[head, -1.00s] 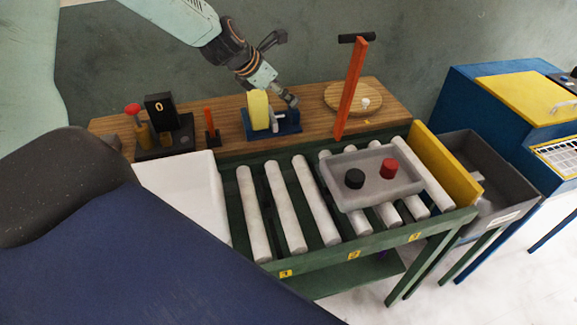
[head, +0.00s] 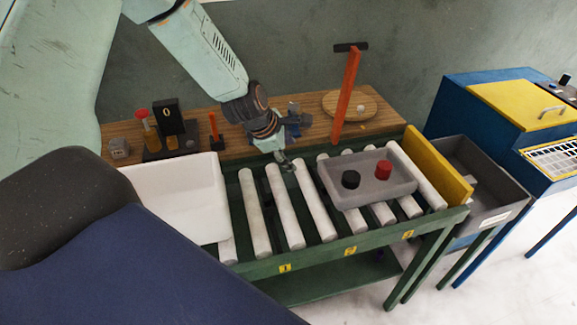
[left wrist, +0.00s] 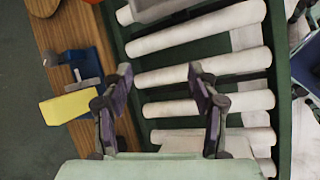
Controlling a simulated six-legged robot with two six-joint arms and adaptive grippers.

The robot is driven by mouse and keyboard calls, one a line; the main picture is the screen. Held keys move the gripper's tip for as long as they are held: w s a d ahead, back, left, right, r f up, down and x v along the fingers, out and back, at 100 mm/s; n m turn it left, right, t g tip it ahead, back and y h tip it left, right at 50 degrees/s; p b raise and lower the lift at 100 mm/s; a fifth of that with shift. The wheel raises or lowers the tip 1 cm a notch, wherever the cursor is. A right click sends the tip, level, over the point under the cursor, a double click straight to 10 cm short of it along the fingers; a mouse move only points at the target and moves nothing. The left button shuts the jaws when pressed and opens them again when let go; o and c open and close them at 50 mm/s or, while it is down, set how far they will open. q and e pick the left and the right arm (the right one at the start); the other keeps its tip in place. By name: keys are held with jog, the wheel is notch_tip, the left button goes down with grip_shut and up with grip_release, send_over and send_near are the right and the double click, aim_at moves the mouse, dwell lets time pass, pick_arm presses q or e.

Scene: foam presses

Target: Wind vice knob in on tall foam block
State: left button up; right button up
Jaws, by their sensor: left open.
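The blue vice (left wrist: 86,65) shows at the left of the left wrist view, on the wooden bench. The tall yellow foam block (left wrist: 72,105) stands beside its grey screw part. In the head view only a blue bit of the vice (head: 294,130) shows behind my arm, and the foam block is hidden. I cannot make out the knob clearly. My left gripper (head: 288,164) is open and empty above the rollers, in front of the vice and apart from it. Its two fingers (left wrist: 160,72) are spread in the left wrist view. My right gripper is not in view.
A green roller conveyor (head: 330,248) runs along the bench's front. It carries a grey tray (head: 365,195) with a black and a red piece, and a white bin (head: 180,200). An orange post (head: 346,95) stands right of the vice. A red-knobbed press (head: 172,125) stands left.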

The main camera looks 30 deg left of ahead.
pick_arm(q)
jog(key=shift+s+d+f+m, duration=0.8)
jog(key=shift+s+f, duration=0.15)
jog(key=shift+s, duration=0.1)
